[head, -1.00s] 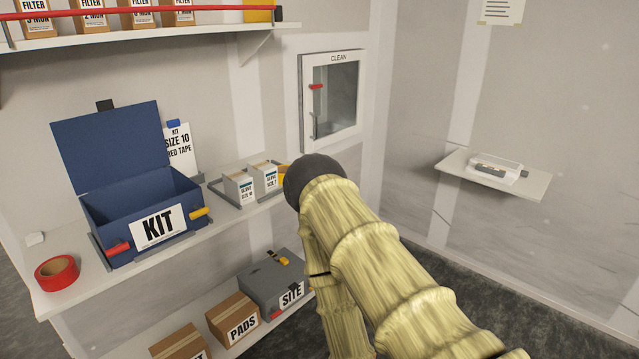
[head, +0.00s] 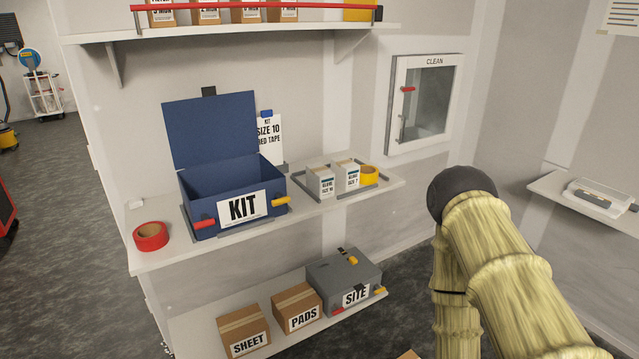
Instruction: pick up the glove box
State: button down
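Two small white glove boxes with brown tops stand side by side in a grey-edged tray (head: 335,194) on the middle shelf. The left glove box (head: 320,182) seems to read size 10. The right glove box (head: 347,175) has a label too small to read surely. A roll of yellow tape (head: 368,175) sits to their right in the same tray. My arm, in a yellowish sleeve, bends at a dark round joint to the right of the shelf, apart from the boxes. My gripper is not in view.
An open blue KIT box (head: 230,205) stands left of the tray, with red tape (head: 150,236) at the shelf's left. A clipboard (head: 270,138) stands behind, reading size 10 and red tape. Below are cartons (head: 298,307) and a grey SITE case (head: 345,272). A CLEAN cabinet (head: 425,100) hangs right.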

aim_at(321, 181)
jog(key=u, duration=0.55)
jog(key=k, duration=0.6)
jog(key=u, duration=1.1)
jog(key=i, duration=1.1)
jog(key=z, duration=0.7)
jog(key=i, duration=0.5)
jog(key=z, duration=0.65)
